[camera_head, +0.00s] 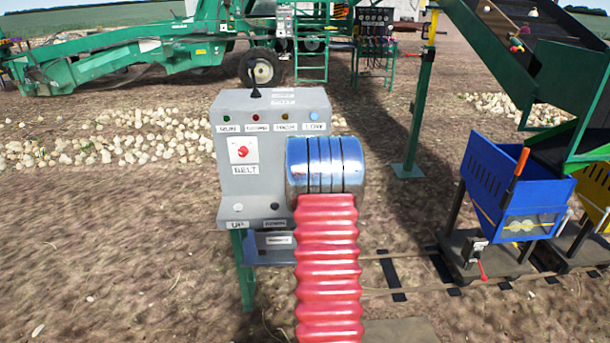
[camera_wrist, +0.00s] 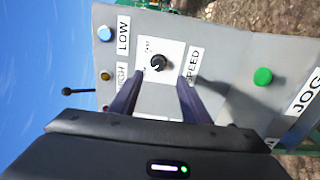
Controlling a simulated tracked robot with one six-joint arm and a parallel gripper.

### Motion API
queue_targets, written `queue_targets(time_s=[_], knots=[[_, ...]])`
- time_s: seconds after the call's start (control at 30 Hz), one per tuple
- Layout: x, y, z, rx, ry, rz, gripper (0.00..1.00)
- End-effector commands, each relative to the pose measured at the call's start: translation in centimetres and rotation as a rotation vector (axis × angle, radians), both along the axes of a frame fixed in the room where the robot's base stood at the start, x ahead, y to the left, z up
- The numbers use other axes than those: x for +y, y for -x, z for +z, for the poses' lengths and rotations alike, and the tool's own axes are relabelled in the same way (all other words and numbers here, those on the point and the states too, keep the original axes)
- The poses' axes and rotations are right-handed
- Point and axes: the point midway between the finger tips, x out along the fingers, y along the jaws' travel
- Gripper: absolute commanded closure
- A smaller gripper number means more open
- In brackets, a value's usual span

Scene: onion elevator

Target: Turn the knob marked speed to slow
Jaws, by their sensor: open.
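The speed knob (camera_wrist: 158,63) is a small round black knob on a white plate, beside a label reading SPEED (camera_wrist: 193,65). It sits on the sloped grey control panel (camera_wrist: 228,92). The small print around the knob and its pointer are too small to read surely. My gripper (camera_wrist: 159,79) is open, its two dark fingers pointing at the knob, one on each side of the plate's lower part. The fingers appear apart from the knob; the exact gap cannot be told. In the head view, my arm covers the knob and gripper in front of the grey control box (camera_head: 225,110).
A green button (camera_wrist: 262,76) marked JOG, a blue lamp (camera_wrist: 105,33) and a yellow lamp (camera_wrist: 105,76) are on the panel. A red BELT button (camera_head: 242,151) is on the box's left. A blue bin (camera_head: 515,185) stands on rails at the right.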

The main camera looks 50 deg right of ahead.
Motion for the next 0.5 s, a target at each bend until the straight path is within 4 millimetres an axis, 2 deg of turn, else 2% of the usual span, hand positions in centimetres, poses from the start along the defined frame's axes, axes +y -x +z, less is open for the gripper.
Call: queue_targets(time_s=[0.23,0.5], knots=[[2.0,1.8,0.0,0.0,0.0,0.0,0.57],[2.5,2.2,0.0,0.001,0.001,0.0,0.57]])
